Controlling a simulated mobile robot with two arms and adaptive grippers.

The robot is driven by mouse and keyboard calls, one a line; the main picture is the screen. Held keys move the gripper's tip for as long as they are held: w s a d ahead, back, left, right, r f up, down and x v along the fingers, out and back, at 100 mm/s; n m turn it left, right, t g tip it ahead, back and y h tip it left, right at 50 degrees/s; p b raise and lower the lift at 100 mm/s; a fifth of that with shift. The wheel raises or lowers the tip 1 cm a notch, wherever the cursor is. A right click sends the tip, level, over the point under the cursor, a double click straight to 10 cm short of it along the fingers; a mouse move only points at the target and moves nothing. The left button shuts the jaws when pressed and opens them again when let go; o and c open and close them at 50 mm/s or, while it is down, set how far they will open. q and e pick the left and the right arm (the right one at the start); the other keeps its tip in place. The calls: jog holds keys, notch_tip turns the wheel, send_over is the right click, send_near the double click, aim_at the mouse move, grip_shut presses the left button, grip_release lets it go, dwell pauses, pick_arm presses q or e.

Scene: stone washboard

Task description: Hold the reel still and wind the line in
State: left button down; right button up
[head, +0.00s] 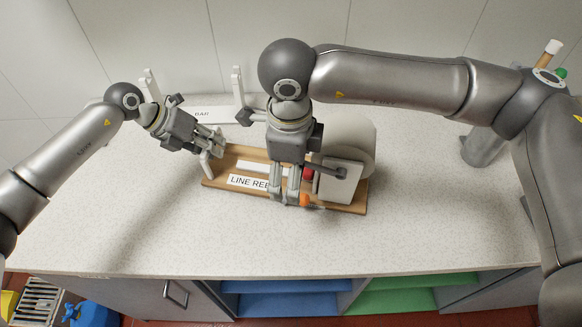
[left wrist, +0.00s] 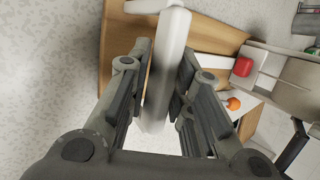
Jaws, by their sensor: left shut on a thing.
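The line reel has a wooden base (head: 213,181) with a label reading "LINE RE…", partly covered by my right gripper. A large pale drum (head: 352,135) stands at its right end, beside a grey-white plate (head: 338,188). My left gripper (head: 213,142) is shut on a white upright post (left wrist: 170,60) at the base's left end. My right gripper (head: 291,198) points down at the front of the reel, right beside an orange knob (head: 305,200). Whether its fingers close on anything is unclear. The knob also shows in the left wrist view (left wrist: 233,103), near a red part (left wrist: 242,67).
The reel stands on a speckled pale counter (head: 130,220). Behind it lies a white piece marked "BAR" (head: 203,114) with uprights (head: 238,88). A grey cylinder (head: 485,148) stands at the right. The counter's front and left are clear.

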pick_arm(q)
jog(key=shift+w+r, duration=0.1)
pick_arm(e)
notch_tip(320, 180, up, 12)
jog(key=shift+s+f, duration=0.2)
jog(key=shift+s, duration=0.2)
jog(key=shift+a, duration=0.15)
pick_arm(q)
jog(key=c, duration=1.2)
grip_release()
jog(key=shift+a, duration=0.1)
jog(key=v, duration=1.2)
